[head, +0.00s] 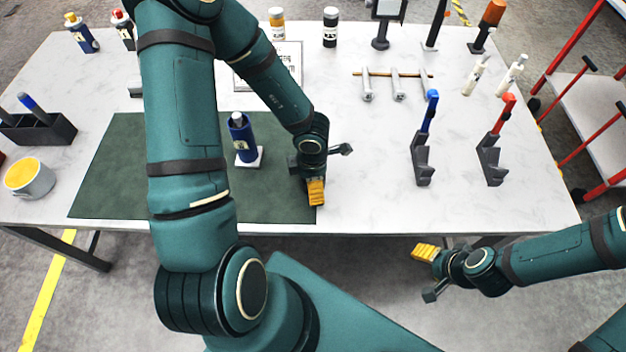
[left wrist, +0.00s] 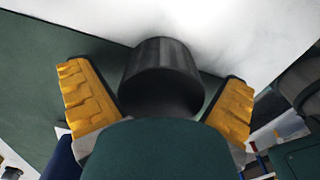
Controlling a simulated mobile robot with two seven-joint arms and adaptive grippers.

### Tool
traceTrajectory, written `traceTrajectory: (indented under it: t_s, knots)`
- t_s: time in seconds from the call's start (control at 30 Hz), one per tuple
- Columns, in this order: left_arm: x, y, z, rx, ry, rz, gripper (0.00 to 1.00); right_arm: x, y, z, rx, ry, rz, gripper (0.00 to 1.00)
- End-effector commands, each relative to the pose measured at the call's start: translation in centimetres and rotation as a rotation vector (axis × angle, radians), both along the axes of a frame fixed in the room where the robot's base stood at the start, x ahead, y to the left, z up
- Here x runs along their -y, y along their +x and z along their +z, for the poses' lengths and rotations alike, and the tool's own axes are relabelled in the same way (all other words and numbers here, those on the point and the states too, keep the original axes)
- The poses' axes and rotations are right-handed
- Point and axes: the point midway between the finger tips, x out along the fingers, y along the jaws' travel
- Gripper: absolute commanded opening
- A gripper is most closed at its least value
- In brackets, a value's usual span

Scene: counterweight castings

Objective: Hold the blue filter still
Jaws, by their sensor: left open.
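In the left wrist view the yellow-padded fingers (left wrist: 158,108) are spread wide. A dark cylinder shows between them; I cannot tell what it is. A blue surface at the lower left there may be the filter. My right gripper (head: 430,272) is open and empty, off the table's front edge.
Stands with a blue-handled tool (head: 427,130) and a red-handled tool (head: 497,135) are on the right of the table. A metal rack (head: 393,75) and bottles stand behind. A yellow-topped tin (head: 30,180) is at left. White tabletop between my left gripper and the stands is clear.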

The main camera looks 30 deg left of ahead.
Motion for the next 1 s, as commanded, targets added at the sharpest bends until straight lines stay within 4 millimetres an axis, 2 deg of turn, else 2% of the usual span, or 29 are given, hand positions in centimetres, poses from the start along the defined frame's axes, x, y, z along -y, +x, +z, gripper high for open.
traceTrajectory:
  t_s: [0.27,0.37,0.4,0.5,0.63,1.0]
  knots:
    - [0.0,0.0,0.1,0.0,0.0,0.0,1.0,-0.01,0.03,0.12,0.001,0.0,0.0,0.55]
    - [0.01,0.0,0.1,0.0,0.0,0.0,0.68,-0.01,0.03,0.12,0.0,0.0,0.001,0.55]
    - [0.01,0.01,0.1,0.0,0.0,0.0,0.54,-0.02,0.03,0.12,0.0,0.0,0.001,0.55]
    - [0.0,0.0,0.1,0.0,0.0,0.0,0.47,-0.02,0.03,0.12,0.0,0.0,0.001,0.55]
    - [0.01,0.0,0.1,0.0,0.0,0.0,0.44,-0.02,0.02,0.12,0.0,0.0,0.001,0.55]
    - [0.01,0.01,0.49,0.0,0.0,0.0,0.43,-0.01,0.01,0.37,0.001,0.001,0.001,0.55]
